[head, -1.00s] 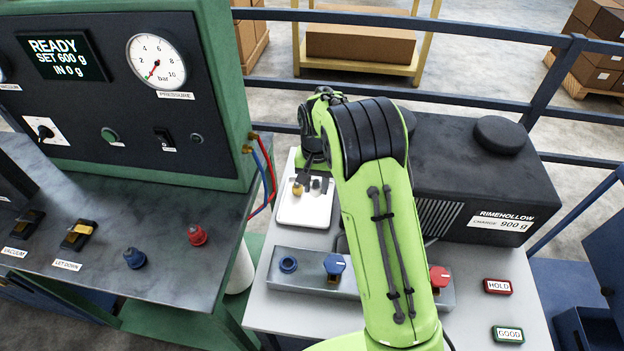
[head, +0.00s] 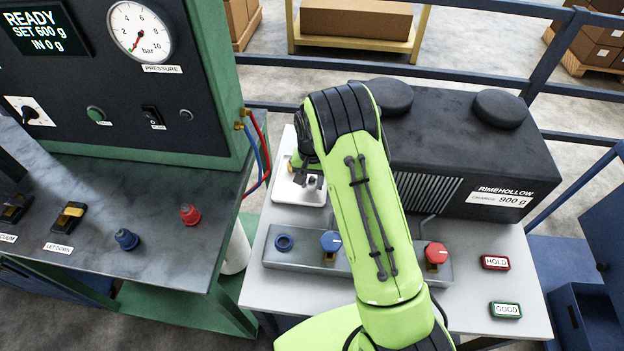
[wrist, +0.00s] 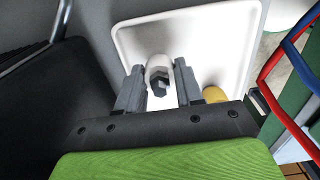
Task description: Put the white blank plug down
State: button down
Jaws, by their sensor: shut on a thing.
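The white blank plug (wrist: 158,62), with a dark hex end, sits between the two grey fingers of my gripper (wrist: 158,80) in the wrist view. My gripper is shut on it. The plug is over the white tray (wrist: 215,45); whether it touches the tray floor I cannot tell. In the head view my gripper (head: 308,184) is low over the white tray (head: 290,215) on the grey trolley top. There my arm and gripper mostly hide the plug. A brass-coloured piece (wrist: 213,94) shows in the tray beside the right finger, partly hidden.
A black unit labelled RIMEHOLLOW (head: 455,150) stands right of the tray. Red and blue hoses (head: 258,160) hang at the left, beside the green bench. A grey valve block (head: 300,262) with blue and red knobs lies in front. HOLD (head: 495,263) and GOOD (head: 506,310) tags lie at right.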

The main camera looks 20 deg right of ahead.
jog(key=c, duration=0.7)
grip_release()
jog(key=shift+f, duration=0.1)
jog(key=shift+c, duration=0.2)
notch_tip(320, 180, up, 12)
jog(key=r+p, duration=0.1)
jog(key=p, duration=0.1)
notch_tip(320, 180, up, 8)
jog(key=n+t, duration=0.1)
send_over(312, 178)
jog(key=s, duration=0.5)
jog(key=s+r+n+t, duration=0.25)
jog(key=s+r, duration=0.65)
jog(key=s, duration=0.5)
jog(key=s+f+n+t, duration=0.1)
jog(key=s+t, duration=0.1)
jog(key=s, duration=0.8)
jog(key=shift+s+d, duration=0.3)
jog(key=shift+d, duration=0.05)
jog(key=shift+f, duration=0.1)
